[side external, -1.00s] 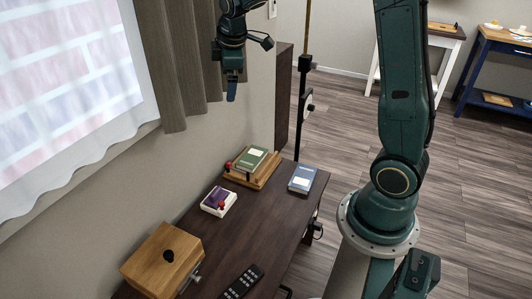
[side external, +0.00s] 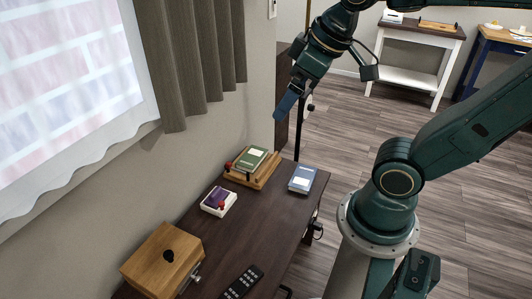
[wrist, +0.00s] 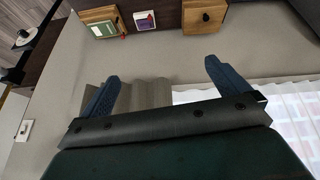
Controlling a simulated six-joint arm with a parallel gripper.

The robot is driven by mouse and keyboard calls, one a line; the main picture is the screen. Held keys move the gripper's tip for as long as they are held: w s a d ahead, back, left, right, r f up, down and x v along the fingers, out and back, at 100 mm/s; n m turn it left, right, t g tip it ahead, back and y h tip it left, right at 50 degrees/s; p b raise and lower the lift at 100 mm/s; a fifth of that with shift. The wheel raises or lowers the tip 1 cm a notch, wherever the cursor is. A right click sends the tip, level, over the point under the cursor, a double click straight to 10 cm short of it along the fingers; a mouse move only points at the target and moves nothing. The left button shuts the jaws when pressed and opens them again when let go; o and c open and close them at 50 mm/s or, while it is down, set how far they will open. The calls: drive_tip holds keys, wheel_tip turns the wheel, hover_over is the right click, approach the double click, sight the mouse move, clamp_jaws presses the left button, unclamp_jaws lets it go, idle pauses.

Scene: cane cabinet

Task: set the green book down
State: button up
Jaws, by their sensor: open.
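The green book (side external: 251,159) lies on a wooden stand (side external: 266,176) at the far end of the dark cabinet top, close to the wall. It has a pale label on its cover. The book also shows in the wrist view (wrist: 103,29), at the top left, still on its wooden stand. My gripper (side external: 281,113) is up in the air above and beyond that end of the cabinet, well apart from the book. In the wrist view my gripper (wrist: 162,73) has its two blue fingers spread wide with nothing between them.
A blue book (side external: 302,179) lies right of the stand. A white-edged box with a purple top (side external: 217,200) sits nearer. A wooden box with a black knob (side external: 163,258) and a black remote (side external: 242,282) are at the near end. The dark cabinet top (side external: 258,225) is clear mid-length. A black pole stands behind.

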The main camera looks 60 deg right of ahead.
drive_tip(key=shift+m, duration=0.6)
drive_tip(key=s, duration=0.2)
drive_tip(key=s+a+f, duration=0.1)
drive_tip(key=shift+s+f, duration=0.1)
drive_tip(key=shift+s, duration=0.25)
